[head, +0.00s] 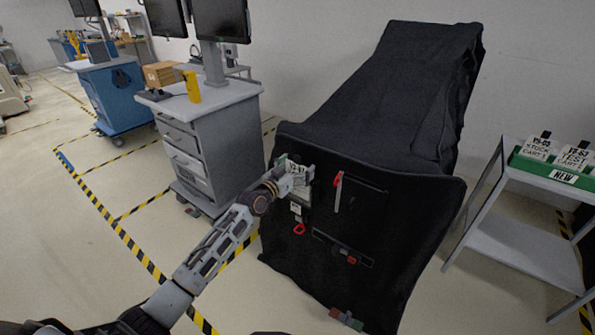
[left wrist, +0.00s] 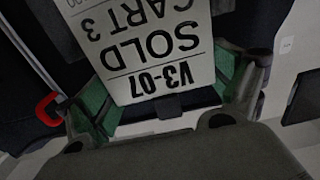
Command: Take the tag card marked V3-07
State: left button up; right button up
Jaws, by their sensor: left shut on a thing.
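The tag card marked V3-07 (left wrist: 150,50) fills the upper middle of the left wrist view. It is white and appears upside down there, reading V3-07, SOLD, CART 3. My left gripper (head: 291,176) is at the front of the black covered cart (head: 385,120). It is shut on the card, with the green finger pads on either side of it in the left wrist view (left wrist: 160,95). In the head view the card (head: 297,174) is small and partly hidden by the gripper. Whether it is clear of the cover I cannot tell. My right gripper is not in view.
A red-handled item (head: 337,190) and a red ring (head: 299,228) are on the cover's front. A grey drawer cabinet (head: 215,140) stands behind my left arm.

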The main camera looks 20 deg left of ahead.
pick_arm(q)
notch_tip(320, 180, up, 17)
jog(key=p, duration=0.1)
jog(key=shift+f+p, duration=0.2)
jog(key=shift+p, duration=0.2)
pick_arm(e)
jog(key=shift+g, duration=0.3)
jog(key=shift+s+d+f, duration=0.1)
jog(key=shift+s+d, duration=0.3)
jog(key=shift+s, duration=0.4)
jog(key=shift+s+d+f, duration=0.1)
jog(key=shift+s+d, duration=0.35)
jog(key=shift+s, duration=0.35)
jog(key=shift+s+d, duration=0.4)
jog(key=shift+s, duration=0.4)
pick_arm(q)
jog(key=shift+s+f, duration=0.1)
jog(key=shift+f, duration=0.05)
